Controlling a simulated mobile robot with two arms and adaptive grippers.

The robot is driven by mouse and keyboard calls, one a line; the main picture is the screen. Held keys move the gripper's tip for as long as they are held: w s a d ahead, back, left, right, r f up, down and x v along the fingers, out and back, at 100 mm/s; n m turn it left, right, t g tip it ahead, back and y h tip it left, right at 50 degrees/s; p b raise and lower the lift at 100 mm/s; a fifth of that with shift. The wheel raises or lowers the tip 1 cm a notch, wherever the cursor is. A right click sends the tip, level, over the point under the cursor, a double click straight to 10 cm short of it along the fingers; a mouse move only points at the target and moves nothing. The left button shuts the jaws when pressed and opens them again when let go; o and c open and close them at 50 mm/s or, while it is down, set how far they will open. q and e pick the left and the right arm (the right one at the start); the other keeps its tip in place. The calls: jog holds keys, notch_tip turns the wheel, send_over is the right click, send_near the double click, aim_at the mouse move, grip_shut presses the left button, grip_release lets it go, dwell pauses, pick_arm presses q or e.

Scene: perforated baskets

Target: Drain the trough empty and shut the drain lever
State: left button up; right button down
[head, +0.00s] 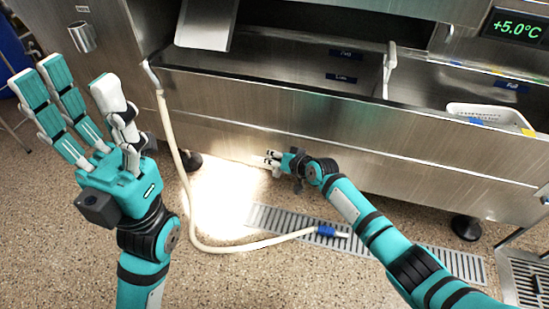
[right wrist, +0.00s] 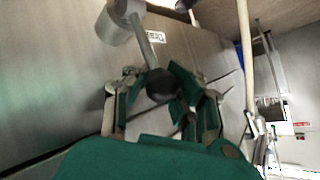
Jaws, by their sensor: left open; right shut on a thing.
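The steel trough (head: 250,128) runs across the head view. "Full" and "Low" marks show on the inner back wall of its left part; I cannot tell the water level. In the right wrist view the drain lever (right wrist: 152,50) is a grey rod from a round valve body, ending in a black knob. My right gripper (right wrist: 158,92) is shut around the knob. In the head view this gripper (head: 273,161) is low against the trough's front, and the lever is hidden there. My left gripper (head: 75,90) is open and empty, raised at the left.
A cream hose (head: 178,165) hangs from the trough's left end to the floor, its blue-collared end over a floor grate (head: 400,253). A white perforated basket (head: 470,109) sits in the trough's right part. A display (head: 517,29) reads +5.0°C. Black feet support the trough.

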jog(key=shift+w+d, duration=0.25)
jog(key=shift+d, duration=0.3)
jog(key=c, duration=1.5)
grip_release()
jog(key=shift+r, duration=0.1)
jog(key=shift+c, duration=0.2)
jog(key=o, duration=0.4)
jog(key=shift+s+d, duration=0.1)
jog(key=shift+d, duration=0.1)
jog(key=shift+o, duration=0.6)
jog(key=shift+a, duration=0.15)
jog(key=shift+s+a, duration=0.1)
jog(key=shift+s, duration=0.05)
jog(key=shift+s+d+r, duration=0.25)
jog(key=shift+s+r, duration=0.05)
jog(key=shift+s, duration=0.1)
jog(key=v, duration=1.1)
jog(key=shift+f, duration=0.1)
